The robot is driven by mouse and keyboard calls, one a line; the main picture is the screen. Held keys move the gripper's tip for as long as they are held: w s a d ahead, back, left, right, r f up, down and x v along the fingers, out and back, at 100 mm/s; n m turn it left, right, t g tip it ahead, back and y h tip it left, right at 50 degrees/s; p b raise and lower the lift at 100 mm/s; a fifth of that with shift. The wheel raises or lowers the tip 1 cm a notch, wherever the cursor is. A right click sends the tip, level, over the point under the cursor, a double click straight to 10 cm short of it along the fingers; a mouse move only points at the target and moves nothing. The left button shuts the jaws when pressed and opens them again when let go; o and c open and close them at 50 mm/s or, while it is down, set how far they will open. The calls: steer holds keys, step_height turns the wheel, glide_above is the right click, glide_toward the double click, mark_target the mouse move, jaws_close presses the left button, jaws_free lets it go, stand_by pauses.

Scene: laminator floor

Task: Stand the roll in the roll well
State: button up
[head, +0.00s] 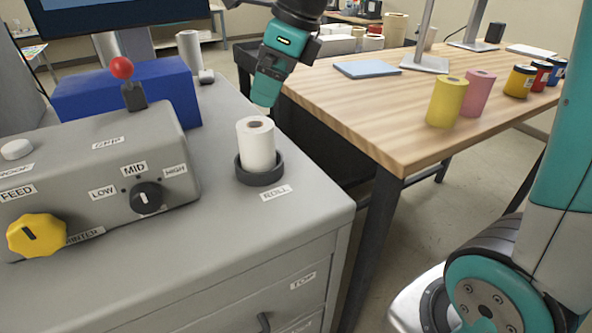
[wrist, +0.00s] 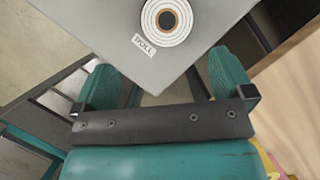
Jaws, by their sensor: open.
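The white roll (head: 256,143) stands upright in the dark round roll well (head: 260,178), beside the label ROLL on the grey cabinet top. Its lower end is hidden by the well's rim. In the wrist view the roll (wrist: 183,24) shows from above as pale rings around a dark core, at the top edge. My gripper (head: 264,107) is just behind and above the roll in the head view, apart from it. In the wrist view its two teal fingers (wrist: 165,82) are spread wide with nothing between them.
The grey control panel (head: 100,170) with a yellow knob and a red-ball lever stands left of the well, with a blue box (head: 125,92) behind. A wooden table (head: 380,100) on the right holds yellow and pink rolls, jars and a blue sheet. A floor gap separates cabinet and table.

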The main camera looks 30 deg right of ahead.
steer(key=s+a+f+n+g, duration=0.1)
steer(key=s+a+f+n, duration=0.2)
steer(key=s+n, duration=0.7)
steer(key=s+a+f+n+g+y, duration=0.1)
steer(key=s+a+f+n, duration=0.3)
steer(key=s+n, duration=0.7)
steer(key=n+g, duration=0.1)
steer(key=n, duration=1)
steer(key=shift+f+n, duration=0.15)
steer(key=shift+n, duration=0.25)
